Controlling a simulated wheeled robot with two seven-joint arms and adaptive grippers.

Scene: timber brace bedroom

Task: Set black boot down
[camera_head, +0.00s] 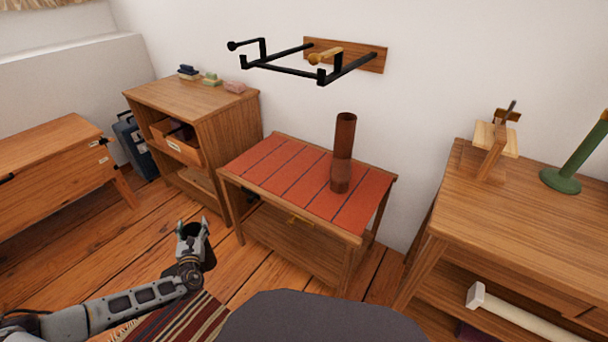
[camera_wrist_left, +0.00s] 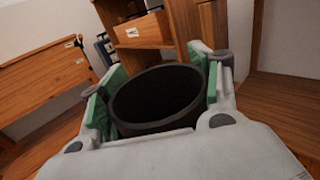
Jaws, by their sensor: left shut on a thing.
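My left gripper (camera_head: 193,227) is at the lower left of the head view, over the wooden floor and in front of the slatted red-topped table. It is shut on the black boot, whose dark round opening (camera_wrist_left: 158,98) lies between the green finger pads in the left wrist view (camera_wrist_left: 155,95). The boot's lower part is mostly hidden by the gripper. The red-topped table (camera_head: 270,165) stands apart from the gripper, further back and to the right. A tall brown boot-like tube (camera_head: 343,150) stands upright on it. My right gripper is not in view.
A black wall rack (camera_head: 290,70) hangs above the table. A wooden shelf unit (camera_head: 225,130) stands left, a long wooden desk (camera_head: 520,210) right, a low chest (camera_head: 45,165) far left. A striped rug (camera_head: 185,325) lies below. The red top's left half is clear.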

